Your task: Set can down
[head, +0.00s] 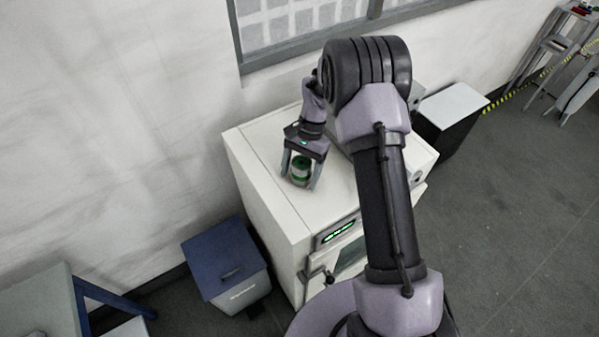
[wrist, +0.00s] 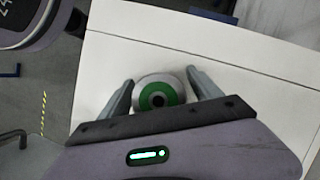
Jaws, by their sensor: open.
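The can (head: 300,168) is green and pale, and stands upright on the white top of a cabinet (head: 262,165). In the wrist view the can (wrist: 160,91) shows from above, with a green ring and a dark centre. My gripper (head: 300,184) points down at the cabinet top with a finger on each side of the can. In the wrist view the fingers of my gripper (wrist: 160,84) are spread, with a gap visible beside the can. The can's near side is hidden by the gripper's body in the wrist view.
A blue-lidded bin (head: 225,260) stands on the floor left of the cabinet. A black box with a pale lid (head: 452,108) stands to the right. The window wall (head: 300,50) is behind. The cabinet top left of the can is bare.

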